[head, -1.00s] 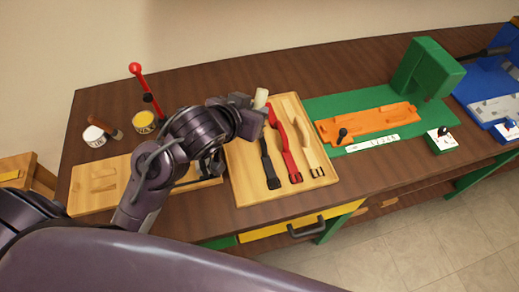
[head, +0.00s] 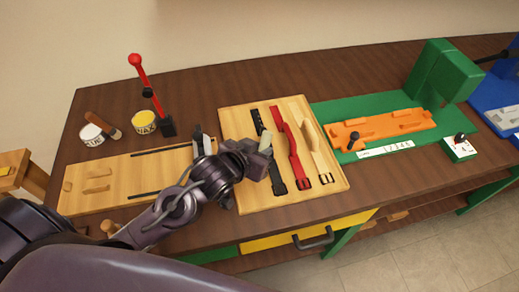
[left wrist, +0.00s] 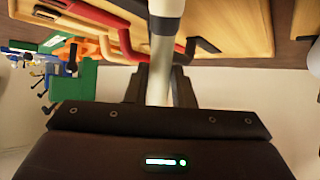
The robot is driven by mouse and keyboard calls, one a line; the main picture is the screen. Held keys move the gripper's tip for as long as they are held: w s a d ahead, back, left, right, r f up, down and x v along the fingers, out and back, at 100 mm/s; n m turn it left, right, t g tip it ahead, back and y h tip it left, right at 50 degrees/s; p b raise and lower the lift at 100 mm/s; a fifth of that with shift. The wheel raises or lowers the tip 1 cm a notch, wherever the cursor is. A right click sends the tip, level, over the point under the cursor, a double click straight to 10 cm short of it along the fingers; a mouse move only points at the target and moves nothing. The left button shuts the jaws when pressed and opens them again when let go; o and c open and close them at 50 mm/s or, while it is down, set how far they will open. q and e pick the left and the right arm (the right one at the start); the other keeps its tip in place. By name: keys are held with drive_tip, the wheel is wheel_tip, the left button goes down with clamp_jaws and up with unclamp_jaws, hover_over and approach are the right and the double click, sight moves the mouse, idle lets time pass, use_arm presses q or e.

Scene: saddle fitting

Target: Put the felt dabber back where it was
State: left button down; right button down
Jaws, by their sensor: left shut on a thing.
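My left gripper (head: 257,158) is over the left part of the wooden strap tray (head: 228,115) in the head view. It is shut on a pale stick-like thing (head: 266,142), which I take to be the felt dabber. In the left wrist view this dabber (left wrist: 165,50) stands between the two fingers (left wrist: 158,90), with a white part, a dark band and a greyer part. The gripper hides part of the black strap (head: 276,180). I cannot tell whether the dabber touches anything. My right gripper is not in view.
The tray also holds a red strap (head: 291,146) and a tan strap (head: 317,148). To the left are a wooden board (head: 100,187), a white-topped tin (head: 92,137), a yellow wax tin (head: 144,122) and a red-handled upright tool (head: 145,85). An orange fixture (head: 385,127) is at right.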

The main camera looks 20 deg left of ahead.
use_arm(q)
drive_tip(key=shift+f, duration=0.15)
drive_tip(key=c, duration=1.2)
unclamp_jaws()
drive_tip(key=shift+c, duration=0.2)
